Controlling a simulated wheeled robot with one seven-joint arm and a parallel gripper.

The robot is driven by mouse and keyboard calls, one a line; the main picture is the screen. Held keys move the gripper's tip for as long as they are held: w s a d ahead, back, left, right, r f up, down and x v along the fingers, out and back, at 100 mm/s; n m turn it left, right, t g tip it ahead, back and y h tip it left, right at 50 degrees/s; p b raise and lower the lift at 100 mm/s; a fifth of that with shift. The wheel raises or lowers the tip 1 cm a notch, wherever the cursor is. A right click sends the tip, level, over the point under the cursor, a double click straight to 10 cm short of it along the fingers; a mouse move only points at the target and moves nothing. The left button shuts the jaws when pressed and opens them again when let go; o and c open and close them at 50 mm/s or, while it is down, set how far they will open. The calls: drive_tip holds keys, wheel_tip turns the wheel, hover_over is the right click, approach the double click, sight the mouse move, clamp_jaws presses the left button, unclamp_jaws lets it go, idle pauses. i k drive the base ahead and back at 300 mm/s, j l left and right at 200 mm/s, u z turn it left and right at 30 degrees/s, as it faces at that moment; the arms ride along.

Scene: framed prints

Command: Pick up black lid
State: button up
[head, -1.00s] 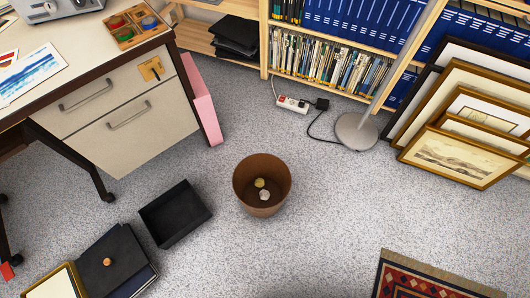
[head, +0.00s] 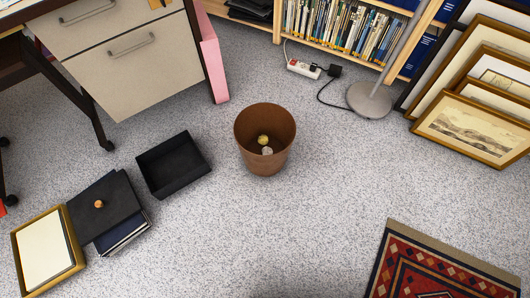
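The black lid (head: 110,207) is a flat dark square with a small orange-brown round knob (head: 99,204) on top. It lies at the lower left in the head view, on a stack of dark blue books or folders (head: 126,236) on the floor. A black open box (head: 173,164) stands on the carpet to its upper right, with a small gap between them. My gripper is not in the head view.
A gold-framed print (head: 46,250) lies left of the lid, against the stack. A brown waste bin (head: 277,155) stands mid-floor. The desk (head: 125,60) is above left, framed prints (head: 475,128) lean at right, and a patterned rug (head: 430,265) lies lower right. Carpet between is clear.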

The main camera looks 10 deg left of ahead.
sight(105, 205)
drive_tip(key=k+j+u, duration=0.1)
drive_tip(key=j+u, duration=1.25)
drive_tip(key=j, duration=0.15)
drive_tip(key=i+l+u, duration=0.45)
drive_tip(key=i, duration=0.15)
drive_tip(key=i+l+u, duration=0.45)
drive_tip(key=l, duration=0.25)
drive_tip(key=i+j, duration=0.05)
